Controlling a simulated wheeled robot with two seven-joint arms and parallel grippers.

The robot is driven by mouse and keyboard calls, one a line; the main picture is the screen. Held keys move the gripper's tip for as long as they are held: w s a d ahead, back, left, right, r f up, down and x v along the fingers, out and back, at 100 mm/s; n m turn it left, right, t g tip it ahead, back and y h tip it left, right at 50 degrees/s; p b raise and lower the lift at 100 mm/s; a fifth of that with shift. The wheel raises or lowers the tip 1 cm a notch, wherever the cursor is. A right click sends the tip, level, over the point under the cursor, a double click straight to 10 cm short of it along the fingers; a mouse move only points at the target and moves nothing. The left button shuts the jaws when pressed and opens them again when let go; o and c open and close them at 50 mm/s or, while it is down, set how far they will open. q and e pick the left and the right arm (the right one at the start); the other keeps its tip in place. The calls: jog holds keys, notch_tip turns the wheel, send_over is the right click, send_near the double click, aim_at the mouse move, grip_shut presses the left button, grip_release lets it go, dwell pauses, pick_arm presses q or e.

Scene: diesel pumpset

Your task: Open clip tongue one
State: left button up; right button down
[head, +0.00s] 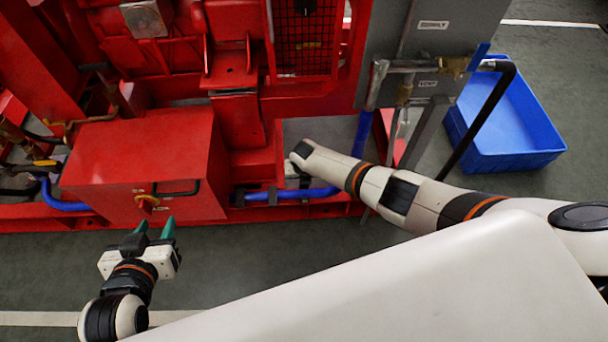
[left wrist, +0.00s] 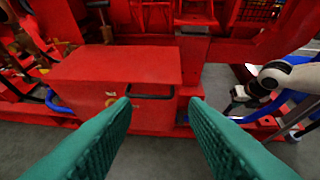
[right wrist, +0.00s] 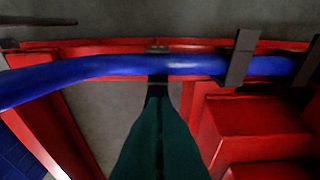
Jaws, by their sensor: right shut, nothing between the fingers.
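A blue hose (head: 318,192) runs along the red base frame, with dark clips around it. One clip (head: 272,195) shows in the head view. In the right wrist view a dark upright clip (right wrist: 240,58) stands around the hose (right wrist: 90,68), right of my fingers. Which clip has tongue one I cannot tell. My right gripper (right wrist: 158,85) is shut and empty, its green fingertips close to the hose's lower edge; contact is unclear. In the head view its fingers are hidden behind my wrist. My left gripper (head: 154,225) is open and empty, in front of the red box.
The red box (head: 140,165) has a black handle and a small yellow-and-red knob (head: 147,203). A grey panel (head: 430,40) with pipes and a brass valve stands right. A blue crate (head: 510,125) lies beyond my right arm. The grey floor in front is clear.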

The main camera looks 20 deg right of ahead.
pick_arm(q)
jog(key=shift+s+a+f, duration=0.1)
jog(key=shift+a, duration=0.05)
pick_arm(e)
jog(key=shift+s, duration=0.1)
pick_arm(q)
jog(key=s+a+f+g+y+p, duration=0.1)
jog(key=s+a+f+g+p, duration=0.1)
jog(key=s+g+p, duration=0.3)
jog(key=s+a+f+g+y, duration=0.1)
jog(key=s+a+g, duration=0.15)
jog(key=s, duration=0.45)
jog(key=d+p+x, duration=0.1)
jog(key=x, duration=0.5)
jog(key=shift+s+f+g+p, duration=0.25)
jog(key=shift+s+g+p, duration=0.1)
jog(key=shift+g, duration=0.1)
pick_arm(e)
jog(key=w+v, duration=0.1)
jog(key=v, duration=0.8)
jog(key=shift+r, duration=0.35)
pick_arm(q)
jog(key=shift+d, duration=0.1)
pick_arm(e)
jog(key=shift+s+d, duration=0.1)
